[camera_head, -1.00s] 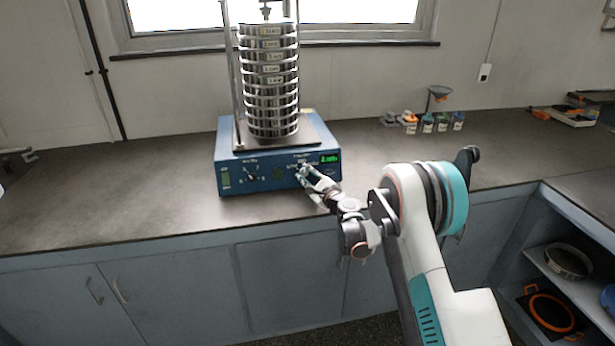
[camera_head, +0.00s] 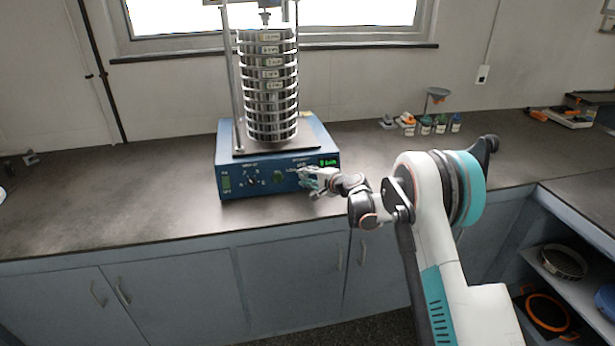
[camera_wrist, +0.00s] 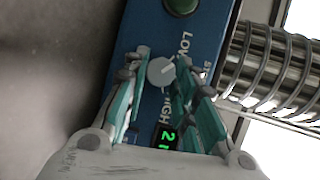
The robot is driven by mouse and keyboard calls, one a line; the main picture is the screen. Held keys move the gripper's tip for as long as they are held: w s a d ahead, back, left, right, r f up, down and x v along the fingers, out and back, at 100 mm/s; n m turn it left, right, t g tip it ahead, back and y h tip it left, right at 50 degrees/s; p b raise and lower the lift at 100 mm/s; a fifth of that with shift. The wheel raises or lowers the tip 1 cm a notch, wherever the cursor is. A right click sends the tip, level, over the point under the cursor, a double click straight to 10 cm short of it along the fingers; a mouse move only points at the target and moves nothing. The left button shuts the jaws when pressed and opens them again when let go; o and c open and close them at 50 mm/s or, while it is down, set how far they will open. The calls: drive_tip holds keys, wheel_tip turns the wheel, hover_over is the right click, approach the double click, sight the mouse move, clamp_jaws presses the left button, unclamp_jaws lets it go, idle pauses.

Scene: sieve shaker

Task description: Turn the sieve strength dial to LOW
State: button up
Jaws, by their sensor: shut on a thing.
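The sieve shaker (camera_head: 232,168) is a blue box with a tall stack of metal sieves (camera_head: 268,85) on top. In the wrist view, the round grey strength dial (camera_wrist: 160,72) sits on the blue panel between the LOW label (camera_wrist: 184,44) and the HIGH label (camera_wrist: 166,106). My gripper (camera_wrist: 162,70) is shut on the dial, with a teal-padded finger on each side of it. I cannot tell for certain which way the dial points. In the head view, my gripper (camera_head: 304,177) is at the right part of the front panel and hides the dial.
A second dial (camera_head: 252,177) is at the panel's left, and a green button (camera_wrist: 182,5) lies between the two dials. A lit green display (camera_head: 328,162) is at the upper right. Small bottles (camera_head: 440,124) stand at the back. The counter (camera_head: 120,205) left of the shaker is clear.

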drive_tip(key=shift+n+g+p, duration=0.3)
drive_tip(key=shift+n+g, duration=0.2)
drive_tip(key=shift+n, duration=0.5)
drive_tip(key=o, duration=1.1)
drive_tip(key=shift+a, duration=0.1)
drive_tip(key=shift+c, duration=0.2)
drive_tip(key=shift+r, duration=0.1)
drive_tip(key=v, duration=1.2)
drive_tip(key=shift+s+a+r, duration=0.1)
drive_tip(key=shift+a, duration=0.05)
